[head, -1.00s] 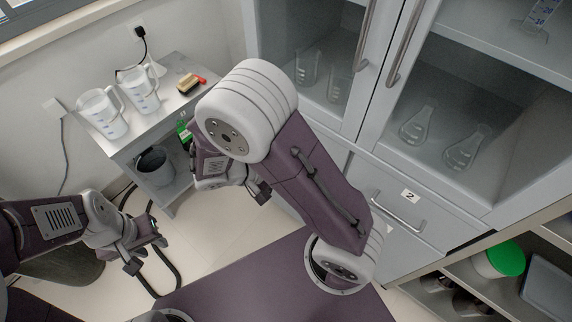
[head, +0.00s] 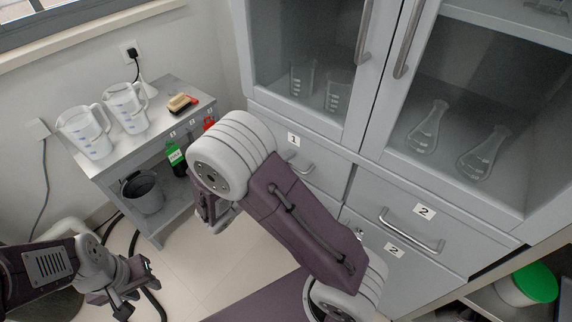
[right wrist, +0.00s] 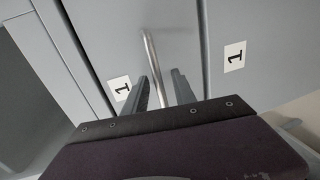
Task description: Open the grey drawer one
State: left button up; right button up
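The grey drawer one (head: 318,168) is in the cabinet's left part, with a "1" label (head: 293,140) and a metal handle (head: 298,164). It looks closed. In the right wrist view, the handle (right wrist: 152,60) runs between the two fingers of my right gripper (right wrist: 162,88), beside the drawer's "1" label (right wrist: 120,88). The fingers are apart, one on each side of the bar; contact is not clear. In the head view my right arm hides this gripper. My left gripper (head: 133,287) is open and empty at the lower left.
A second "1" label (right wrist: 234,57) is on the panel across a seam. Drawer two (head: 440,225) is to the right. Glass doors with flasks (head: 428,128) are above. A side table (head: 160,115) with jugs (head: 85,132) stands left; open floor lies before it.

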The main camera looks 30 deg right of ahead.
grip_shut()
dwell(1.5)
